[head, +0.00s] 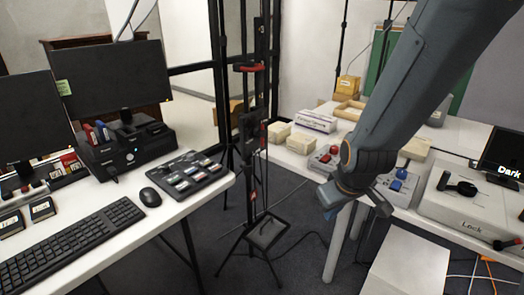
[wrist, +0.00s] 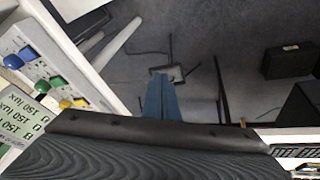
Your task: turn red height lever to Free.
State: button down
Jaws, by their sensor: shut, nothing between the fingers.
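A red lever (head: 250,67) sticks out sideways near the top of a black upright stand (head: 250,130) in the middle of the head view. A smaller red part (head: 252,195) shows lower on the same stand; I cannot tell what it is. No "Free" marking is readable. My gripper (head: 328,197) hangs to the right of the stand and well below the upper lever, apart from both. In the wrist view its blue fingers (wrist: 163,98) are together and empty, pointing down toward the floor. The red lever does not show in the wrist view.
A left desk (head: 150,218) holds monitors, a keyboard (head: 80,240) and a mouse. A right table (head: 462,135) carries boxes and a grey device (head: 465,205) marked "Lock". In the wrist view, a panel with coloured knobs (wrist: 40,75) is at left. A white box (head: 405,265) stands low at right.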

jog(key=w+a+n+t+y+b, duration=0.5)
jog(key=w+a+n+t, duration=0.7)
jog(key=w+a+n, duration=0.4)
jog(key=w+a, duration=0.1)
jog(key=w, duration=0.1)
jog(key=shift+w+a+r+t, duration=0.35)
jog(key=shift+w+t, duration=0.05)
jog(key=shift+w, duration=0.1)
send_near(260, 134)
jog(key=w+a+f, duration=0.2)
jog(key=a+f, duration=0.1)
jog(key=a, duration=0.1)
jog(key=shift+w+d+f+p, duration=0.1)
jog(key=shift+w+d+p, duration=0.35)
jog(key=shift+w, duration=0.55)
jog(key=shift+w+d+f+p, duration=0.1)
jog(key=shift+w+d+p, duration=0.15)
jog(key=shift+w+d, duration=0.5)
jog(key=shift+w+a, duration=0.2)
jog(key=shift+a, duration=0.05)
